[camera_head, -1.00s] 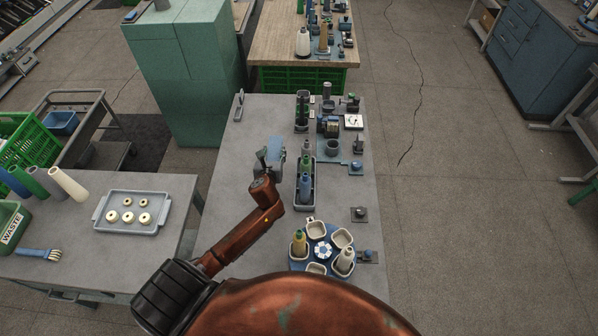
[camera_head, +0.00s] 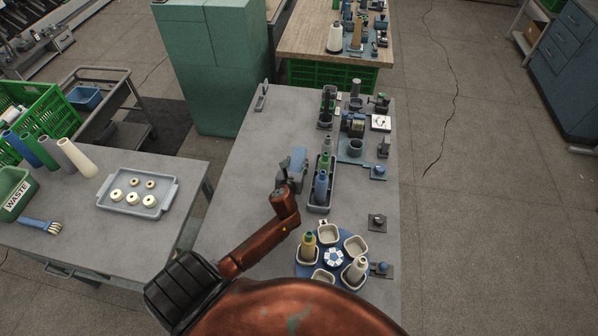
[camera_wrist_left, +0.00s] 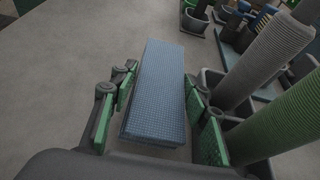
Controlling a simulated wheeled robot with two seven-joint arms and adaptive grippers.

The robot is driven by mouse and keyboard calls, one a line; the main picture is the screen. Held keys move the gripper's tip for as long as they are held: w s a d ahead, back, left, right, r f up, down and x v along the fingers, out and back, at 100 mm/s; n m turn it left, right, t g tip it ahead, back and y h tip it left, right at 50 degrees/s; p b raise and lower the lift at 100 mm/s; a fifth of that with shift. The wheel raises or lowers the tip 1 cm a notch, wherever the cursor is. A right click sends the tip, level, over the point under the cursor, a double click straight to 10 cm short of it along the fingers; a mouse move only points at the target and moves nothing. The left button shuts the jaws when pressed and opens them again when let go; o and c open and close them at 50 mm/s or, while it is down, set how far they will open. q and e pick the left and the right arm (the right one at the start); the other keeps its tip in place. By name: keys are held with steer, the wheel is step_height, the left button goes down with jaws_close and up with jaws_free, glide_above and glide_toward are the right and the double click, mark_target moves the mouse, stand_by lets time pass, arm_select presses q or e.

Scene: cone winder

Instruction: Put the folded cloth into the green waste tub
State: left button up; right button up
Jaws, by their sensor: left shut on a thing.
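The folded cloth (camera_head: 298,165) is a flat blue-grey block on or just above the grey table, left of the narrow bobbin tray. My left gripper (camera_head: 290,175) is at its near end. In the left wrist view the checked cloth (camera_wrist_left: 158,90) lies lengthwise between the green finger pads of my left gripper (camera_wrist_left: 158,108), which is shut on it. I cannot tell whether it is clear of the table. The green waste tub (camera_head: 14,196), labelled WASTE, stands on the left table at the picture's left edge, partly cut off. My right gripper is not in view.
The narrow tray (camera_head: 318,208) with upright bobbins stands close right of the cloth. A round blue holder (camera_head: 333,259) with cups is nearer me. On the left table are a ring tray (camera_head: 152,201), a blue brush (camera_head: 41,226) and several leaning tubes. A gap separates the tables.

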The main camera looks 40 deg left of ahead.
arm_select(q)
steer(key=shift+f+b, duration=0.7)
steer(key=shift+f, duration=1.4)
steer(key=shift+f, duration=0.15)
steer(key=o, duration=1.1)
steer(key=shift+o, duration=0.2)
